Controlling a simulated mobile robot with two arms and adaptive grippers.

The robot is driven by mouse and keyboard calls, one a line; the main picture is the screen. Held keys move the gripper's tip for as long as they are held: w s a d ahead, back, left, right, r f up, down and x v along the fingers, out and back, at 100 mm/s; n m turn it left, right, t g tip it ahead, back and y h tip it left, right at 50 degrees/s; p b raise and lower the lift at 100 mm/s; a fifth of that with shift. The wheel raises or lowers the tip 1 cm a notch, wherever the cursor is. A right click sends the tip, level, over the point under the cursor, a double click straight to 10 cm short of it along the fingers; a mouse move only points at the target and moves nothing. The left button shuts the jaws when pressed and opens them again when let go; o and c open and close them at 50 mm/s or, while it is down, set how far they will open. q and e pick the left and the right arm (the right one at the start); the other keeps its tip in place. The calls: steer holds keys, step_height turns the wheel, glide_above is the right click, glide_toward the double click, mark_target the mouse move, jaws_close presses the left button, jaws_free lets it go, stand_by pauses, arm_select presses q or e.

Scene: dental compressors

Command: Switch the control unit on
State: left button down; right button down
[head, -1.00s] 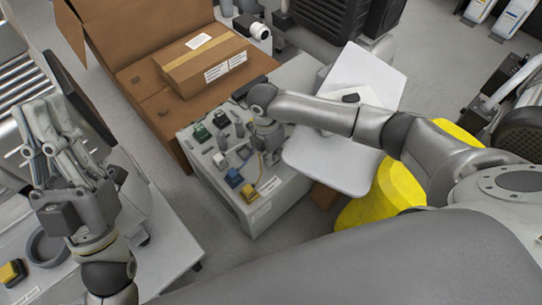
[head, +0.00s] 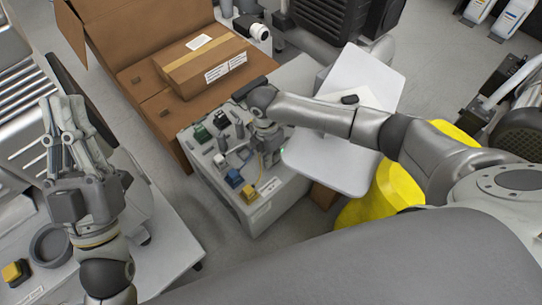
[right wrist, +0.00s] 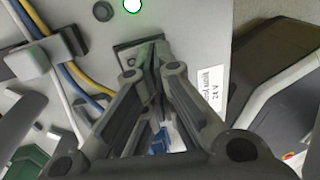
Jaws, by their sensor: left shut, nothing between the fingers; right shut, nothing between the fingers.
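The control unit (head: 274,208) is a pale box with coloured parts on its top panel, in the middle of the head view. My right gripper (head: 270,158) is over the panel's right part, partly hidden by its own arm. In the right wrist view my right gripper (right wrist: 150,68) is shut and empty, its tips at a dark square switch plate (right wrist: 126,50). Whether they touch it is unclear, and they hide most of the switch. A round indicator (right wrist: 133,5) near it glows white-green. My left gripper (head: 62,103) is shut and empty, away at the left.
An open cardboard box (head: 125,62) with a closed carton (head: 205,65) stands behind the unit. A pale tilted panel (head: 335,165) and a yellow object (head: 398,190) are to its right. Blue, yellow and white cables (right wrist: 65,70) run across the unit's panel.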

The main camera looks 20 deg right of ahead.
steer(key=shift+w+a+r, duration=0.2)
steer(key=shift+w+a, duration=0.05)
steer(key=shift+w, duration=0.35)
arm_select(q)
steer(key=shift+w+f+y, duration=0.25)
steer(key=shift+w+y, duration=0.05)
